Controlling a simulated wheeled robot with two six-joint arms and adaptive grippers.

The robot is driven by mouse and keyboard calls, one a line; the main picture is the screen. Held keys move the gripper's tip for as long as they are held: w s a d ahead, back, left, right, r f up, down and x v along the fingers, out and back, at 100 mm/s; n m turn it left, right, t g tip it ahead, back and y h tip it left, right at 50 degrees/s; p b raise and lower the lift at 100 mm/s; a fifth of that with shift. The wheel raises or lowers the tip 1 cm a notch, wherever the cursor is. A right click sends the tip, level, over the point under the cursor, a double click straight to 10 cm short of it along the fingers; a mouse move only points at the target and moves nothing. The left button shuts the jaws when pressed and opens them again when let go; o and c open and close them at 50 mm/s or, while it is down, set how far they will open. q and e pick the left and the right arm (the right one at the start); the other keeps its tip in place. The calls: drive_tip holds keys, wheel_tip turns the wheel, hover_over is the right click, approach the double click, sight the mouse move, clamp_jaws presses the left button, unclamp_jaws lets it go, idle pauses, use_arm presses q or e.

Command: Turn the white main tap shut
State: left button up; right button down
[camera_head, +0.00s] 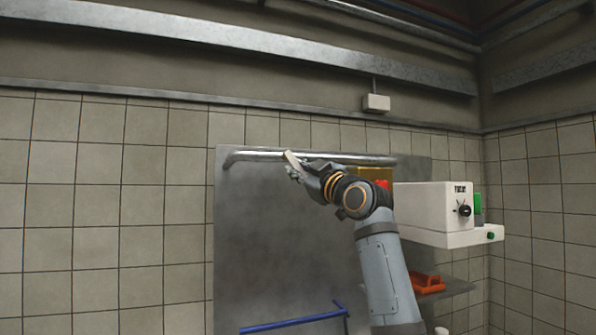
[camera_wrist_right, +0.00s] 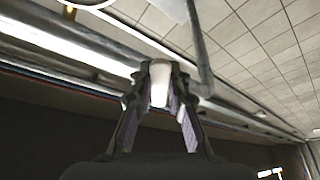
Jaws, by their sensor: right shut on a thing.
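A white handle, which looks like the main tap (camera_head: 291,158), sits at the metal pipe (camera_head: 255,155) in the head view and is tilted. It also shows as a pale piece in the wrist view (camera_wrist_right: 160,82). My right gripper (camera_head: 293,170) is shut on it, with a finger on each side in the wrist view (camera_wrist_right: 160,95). The gripper hides part of the handle and its joint with the pipe. My left gripper is not in view.
The pipe runs across a grey metal panel (camera_head: 250,240) on the tiled wall. A white machine (camera_head: 425,205) with a black knob stands to the right. A blue rail (camera_head: 290,323) and an orange object (camera_head: 428,284) are lower down.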

drive_tip(key=c, duration=1.3)
unclamp_jaws()
drive_tip(key=v, duration=1.2)
drive_tip(key=shift+s, duration=0.1)
